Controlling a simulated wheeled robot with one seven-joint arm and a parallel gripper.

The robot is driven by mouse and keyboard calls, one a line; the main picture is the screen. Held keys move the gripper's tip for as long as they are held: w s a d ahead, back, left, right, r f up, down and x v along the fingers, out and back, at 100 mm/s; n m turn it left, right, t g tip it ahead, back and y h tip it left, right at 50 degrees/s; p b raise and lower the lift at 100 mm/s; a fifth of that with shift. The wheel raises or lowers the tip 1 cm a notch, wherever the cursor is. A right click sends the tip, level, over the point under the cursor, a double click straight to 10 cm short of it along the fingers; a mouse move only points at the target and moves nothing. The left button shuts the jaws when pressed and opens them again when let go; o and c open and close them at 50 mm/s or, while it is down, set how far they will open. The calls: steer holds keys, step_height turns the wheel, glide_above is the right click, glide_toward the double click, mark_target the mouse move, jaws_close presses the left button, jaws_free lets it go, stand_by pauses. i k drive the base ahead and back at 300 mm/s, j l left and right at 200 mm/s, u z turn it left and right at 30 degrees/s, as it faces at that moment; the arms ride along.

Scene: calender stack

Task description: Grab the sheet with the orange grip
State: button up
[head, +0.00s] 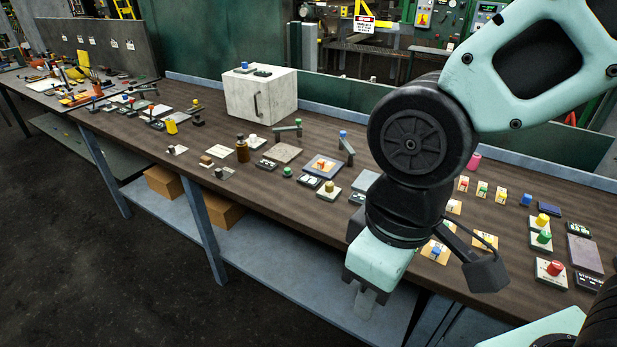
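Several small tan sheets with coloured grips lie on the brown workbench (400,295). On the right are sheets with a red grip (463,183), a green grip (482,188) and a yellow grip (501,194). A sheet with a blue grip (436,251) lies nearer the front edge. Another tan sheet (485,240) has a small grip, possibly orange, but its colour is unclear. A sheet with a reddish-orange grip (322,165) lies on a blue-framed board. My gripper (365,302) points down near the bench's front edge, left of the blue-grip sheet, apart from all sheets. I see nothing held.
A white cabinet (261,95) stands at the back of the bench. Button boxes, including a red one (554,268) and a green one (541,240), sit at the right. Small blocks and levers crowd the middle. Cardboard boxes (163,182) are on the lower shelf.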

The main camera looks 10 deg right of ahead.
mark_target(321, 165)
steer(key=i+j+z, duration=0.35)
steer(key=i+j, duration=1.05)
steer(key=j, duration=0.15)
